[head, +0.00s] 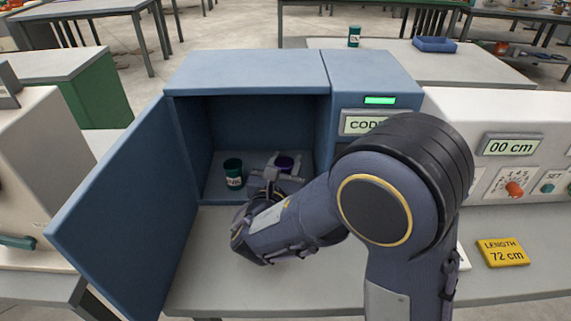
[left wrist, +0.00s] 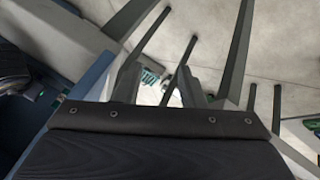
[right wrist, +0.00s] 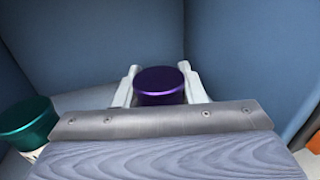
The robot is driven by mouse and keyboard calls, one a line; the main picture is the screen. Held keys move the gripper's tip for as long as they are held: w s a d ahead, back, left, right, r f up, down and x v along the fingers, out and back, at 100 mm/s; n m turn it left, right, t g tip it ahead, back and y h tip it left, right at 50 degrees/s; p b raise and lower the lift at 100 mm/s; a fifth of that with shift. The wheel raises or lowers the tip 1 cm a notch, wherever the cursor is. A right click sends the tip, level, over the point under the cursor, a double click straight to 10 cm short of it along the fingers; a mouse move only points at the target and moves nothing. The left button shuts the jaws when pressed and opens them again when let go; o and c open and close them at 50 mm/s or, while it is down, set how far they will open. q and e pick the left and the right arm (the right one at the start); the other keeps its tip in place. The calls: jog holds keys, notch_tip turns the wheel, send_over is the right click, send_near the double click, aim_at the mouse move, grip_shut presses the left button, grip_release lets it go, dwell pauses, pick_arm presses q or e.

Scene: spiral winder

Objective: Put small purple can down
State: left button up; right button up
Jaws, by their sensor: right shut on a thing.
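The small purple can (head: 285,163) is inside the open blue cabinet (head: 248,73), toward the right of its floor. My right gripper (head: 277,175) reaches in from the front and is shut on the can. In the right wrist view, the dark purple lid (right wrist: 160,80) shows upright between the two pale fingers. The can's lower part is hidden, so I cannot tell whether its base touches the floor. My left gripper (left wrist: 185,92) shows only in the left wrist view, away from the cabinet; its jaw state is unclear.
A green can (head: 233,174) stands left of the purple can in the cabinet and also shows in the right wrist view (right wrist: 27,120). The cabinet door (head: 125,205) is swung open to the left. A yellow length block (head: 502,252) lies on the bench at right.

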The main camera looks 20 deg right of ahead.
jog(key=shift+f, duration=0.1)
jog(key=shift+f, duration=0.15)
jog(key=o, duration=1.1)
jog(key=shift+r, duration=0.3)
jog(key=v, duration=1.2)
jog(key=shift+f, duration=0.1)
jog(key=shift+s, duration=0.1)
